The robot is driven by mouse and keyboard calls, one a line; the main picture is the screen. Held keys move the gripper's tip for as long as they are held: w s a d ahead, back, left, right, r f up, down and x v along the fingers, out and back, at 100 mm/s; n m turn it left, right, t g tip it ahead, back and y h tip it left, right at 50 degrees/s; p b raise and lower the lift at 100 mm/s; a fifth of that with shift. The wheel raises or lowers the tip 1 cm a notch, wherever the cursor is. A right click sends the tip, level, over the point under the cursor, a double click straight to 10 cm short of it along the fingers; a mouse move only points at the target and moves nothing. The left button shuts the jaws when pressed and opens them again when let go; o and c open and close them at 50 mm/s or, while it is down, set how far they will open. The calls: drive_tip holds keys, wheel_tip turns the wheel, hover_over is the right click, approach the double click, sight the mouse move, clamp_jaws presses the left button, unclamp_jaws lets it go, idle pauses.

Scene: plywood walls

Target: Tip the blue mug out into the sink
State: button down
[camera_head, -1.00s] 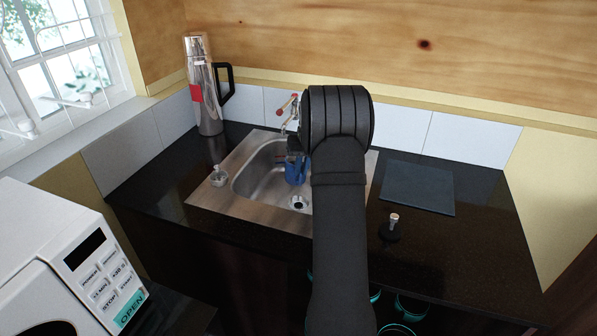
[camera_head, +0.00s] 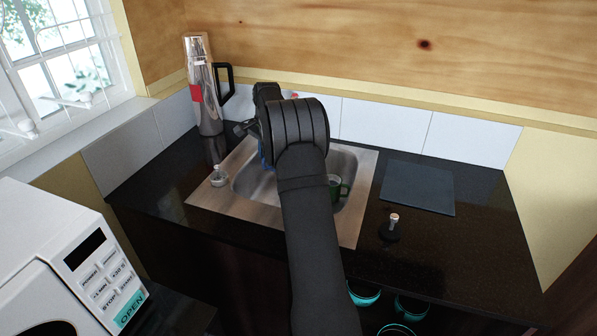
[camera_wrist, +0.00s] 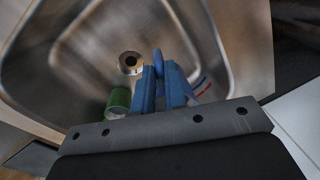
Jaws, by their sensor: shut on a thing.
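My gripper (camera_wrist: 162,75) is shut on the blue mug (camera_wrist: 201,88), with the mug's blue handle between its fingers. In the wrist view the mug is to the right of the fingers, partly covered by them, with red and white marks showing. In the head view only a sliver of the blue mug (camera_head: 264,160) shows beside my arm, over the left part of the sink (camera_head: 205,200). My arm hides most of the gripper there. I cannot tell the mug's exact tilt or what is inside it. The sink's drain (camera_wrist: 130,62) shows in the wrist view.
A green mug (camera_head: 334,184) is in the sink's right part; it also shows in the wrist view (camera_wrist: 118,101). A small clear bottle (camera_head: 218,176) stands at the sink's left rim. A steel flask (camera_head: 207,100) is behind. A dark board (camera_head: 418,187) and black stopper (camera_head: 389,228) lie right.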

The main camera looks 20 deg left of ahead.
drive_tip(key=s+a+r+m, duration=0.1)
drive_tip(key=a+m, duration=0.5)
drive_tip(key=a, duration=0.1)
drive_tip(key=shift+a+r+t+h, duration=0.25)
drive_tip(key=shift+a+t+h, duration=0.05)
drive_tip(key=shift+a, duration=0.05)
drive_tip(key=shift+w+d+f+g+y+p, duration=0.15)
drive_tip(key=shift+d+f+g+y+p, duration=0.15)
drive_tip(key=shift+d+y, duration=0.7)
drive_tip(key=shift+w+d+f+g+y+p, duration=0.15)
drive_tip(key=shift+w+d+f+g+y, duration=0.15)
drive_tip(key=shift+d+y, duration=0.65)
drive_tip(key=shift+w+d+f+g+y+p, duration=0.1)
drive_tip(key=shift+d+f+g+y+p, duration=0.4)
drive_tip(key=shift+d, duration=0.8)
drive_tip(key=shift+w+d+r+y+p, duration=0.1)
drive_tip(key=shift+d+r+y+p, duration=0.25)
drive_tip(key=shift+d+y, duration=0.35)
drive_tip(key=shift+w+d+r+y+p, duration=0.1)
drive_tip(key=shift+d+r+y+p, duration=0.1)
drive_tip(key=shift+d+r+y, duration=0.3)
drive_tip(key=shift+w+d+r+m+y+p, duration=0.1)
drive_tip(key=shift+d+r+y+p, duration=0.15)
drive_tip(key=shift+d+y, duration=0.2)
drive_tip(key=shift+s+d+r+m+y+p, duration=0.1)
drive_tip(key=shift+d+y+p, duration=0.25)
drive_tip(key=shift+y, duration=0.1)
drive_tip(key=shift+w+d+r+m+y+p, duration=0.1)
drive_tip(key=shift+d+r+y+p, duration=0.1)
drive_tip(key=shift+d+y, duration=0.25)
